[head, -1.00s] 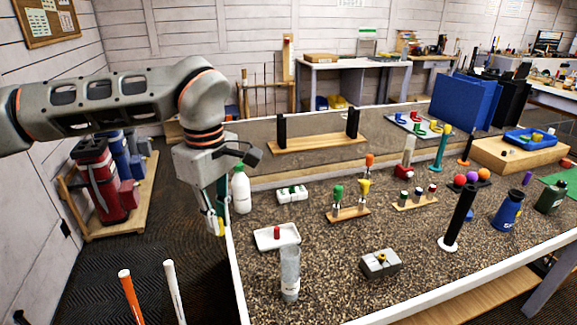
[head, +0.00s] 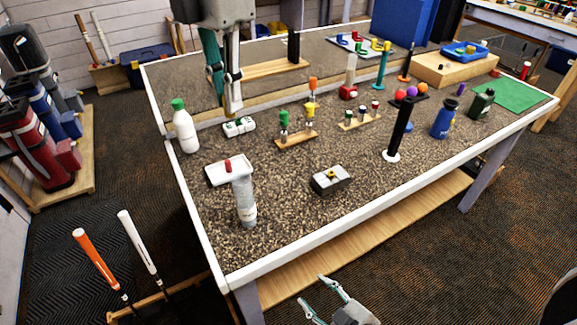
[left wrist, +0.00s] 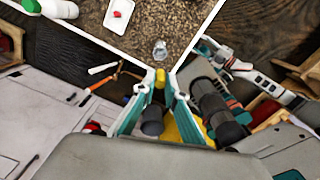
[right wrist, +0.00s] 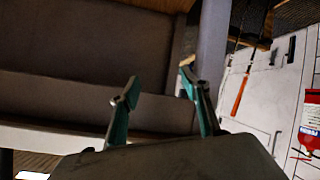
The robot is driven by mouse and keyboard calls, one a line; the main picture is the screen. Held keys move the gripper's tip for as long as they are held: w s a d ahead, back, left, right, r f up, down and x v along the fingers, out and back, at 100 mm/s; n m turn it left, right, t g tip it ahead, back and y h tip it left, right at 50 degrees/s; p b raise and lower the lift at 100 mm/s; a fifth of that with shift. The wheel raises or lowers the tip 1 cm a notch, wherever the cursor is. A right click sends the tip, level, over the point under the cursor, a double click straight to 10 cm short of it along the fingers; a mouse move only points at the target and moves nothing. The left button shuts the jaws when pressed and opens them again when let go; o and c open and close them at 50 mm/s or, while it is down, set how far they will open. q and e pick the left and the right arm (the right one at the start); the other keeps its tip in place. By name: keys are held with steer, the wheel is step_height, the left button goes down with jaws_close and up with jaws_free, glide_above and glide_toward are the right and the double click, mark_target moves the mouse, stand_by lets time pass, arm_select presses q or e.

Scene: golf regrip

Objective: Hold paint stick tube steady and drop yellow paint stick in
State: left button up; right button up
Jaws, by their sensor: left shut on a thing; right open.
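The clear paint stick tube (head: 245,205) stands upright near the table's front left corner. It also shows in the left wrist view (left wrist: 160,50), just beyond my left fingertips. My left gripper (head: 231,108) is shut on the yellow paint stick (left wrist: 160,78), whose yellow end shows between the fingertips. In the head view this gripper hangs fingers down, above and behind the tube in the picture. Its exact height over the tube cannot be told. My right gripper (head: 323,300) is open and empty in front of the table, away from the tube.
A white tray (head: 214,176) with a red piece (head: 228,165) sits just behind the tube. A white bottle (head: 185,130) stands to the left, a grey block (head: 331,180) to the right. A black post (head: 398,130) rises further right. Two golf clubs (head: 100,262) stand before the table's left end.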

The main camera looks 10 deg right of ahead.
steer(key=s+a+r+n+g+y, duration=0.1)
steer(key=s+a+r+n+y, duration=0.35)
steer(key=a+r+n, duration=0.5)
steer(key=s+a+r+n+y, duration=0.4)
steer(key=a+r+n+y, duration=0.15)
steer(key=a+n, duration=0.65)
steer(key=n+g+y, duration=0.5)
steer(key=n+g, duration=0.1)
steer(key=n, duration=1.2)
glide_toward(243, 190)
steer(key=s+a+f, duration=0.4)
steer(key=s+a, duration=0.1)
steer(key=w+d+r+n+g+h, duration=0.25)
steer(key=w+d+r+n, duration=0.2)
steer(key=w+d, duration=0.3)
steer(key=shift+g+y, duration=0.35)
steer(key=shift+y, duration=0.1)
steer(key=a, duration=0.4)
steer(key=w+a, duration=0.1)
steer(key=a, duration=0.3)
steer(key=a+f, duration=0.1)
steer(key=a, duration=0.3)
steer(key=shift+w, duration=0.3)
